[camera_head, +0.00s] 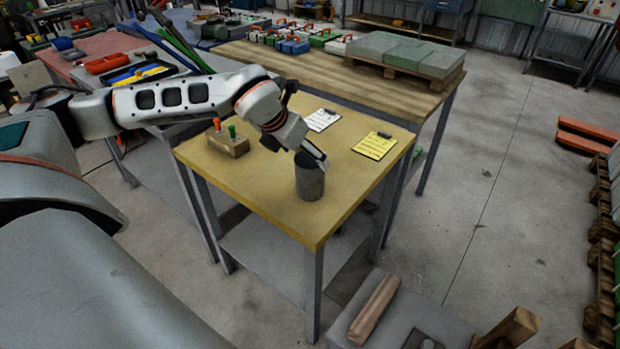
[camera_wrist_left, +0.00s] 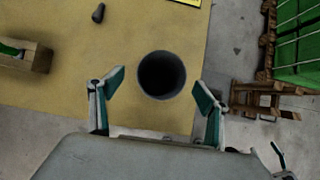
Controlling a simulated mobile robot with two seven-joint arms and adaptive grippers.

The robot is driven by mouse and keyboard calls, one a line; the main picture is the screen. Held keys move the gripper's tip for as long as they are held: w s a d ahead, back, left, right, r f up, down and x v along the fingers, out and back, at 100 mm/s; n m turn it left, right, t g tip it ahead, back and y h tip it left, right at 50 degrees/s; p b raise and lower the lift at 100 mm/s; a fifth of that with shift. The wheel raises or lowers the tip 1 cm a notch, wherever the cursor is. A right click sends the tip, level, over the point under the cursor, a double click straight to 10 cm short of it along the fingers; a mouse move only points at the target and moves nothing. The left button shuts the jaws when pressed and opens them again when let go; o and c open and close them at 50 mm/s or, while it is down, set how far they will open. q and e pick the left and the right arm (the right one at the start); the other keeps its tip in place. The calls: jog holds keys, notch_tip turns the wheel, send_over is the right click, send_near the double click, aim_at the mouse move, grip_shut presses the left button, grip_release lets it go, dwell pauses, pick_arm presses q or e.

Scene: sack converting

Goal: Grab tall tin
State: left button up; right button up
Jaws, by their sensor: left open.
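The tall tin (camera_head: 309,183) is a grey cylinder standing upright near the front of the small yellow-topped table (camera_head: 262,205). In the left wrist view the tin (camera_wrist_left: 161,75) shows as a round rim with a dark inside. My left gripper (camera_head: 312,158) is just above and beside the tin, and hides part of its top in the head view. In the left wrist view the gripper (camera_wrist_left: 158,88) is open, one finger on either side of the tin's outline, with gaps showing. It does not hold the tin. My right gripper is not in view.
A wooden block with red and green pieces (camera_head: 228,145) stands at the table's left. A white sheet (camera_head: 322,120) and a yellow clipboard (camera_head: 374,146) lie behind the tin. A longer bench (camera_head: 330,77) with grey stacked sacks (camera_head: 405,53) is behind. Table edges are close to the tin.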

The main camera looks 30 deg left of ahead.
aim_at(310, 159)
pick_arm(q)
jog(key=x, duration=0.4)
jog(key=shift+d, duration=0.15)
jog(key=c, duration=1.5)
jog(key=shift+r, duration=0.1)
jog(key=shift+c, duration=0.2)
jog(key=shift+r, duration=0.1)
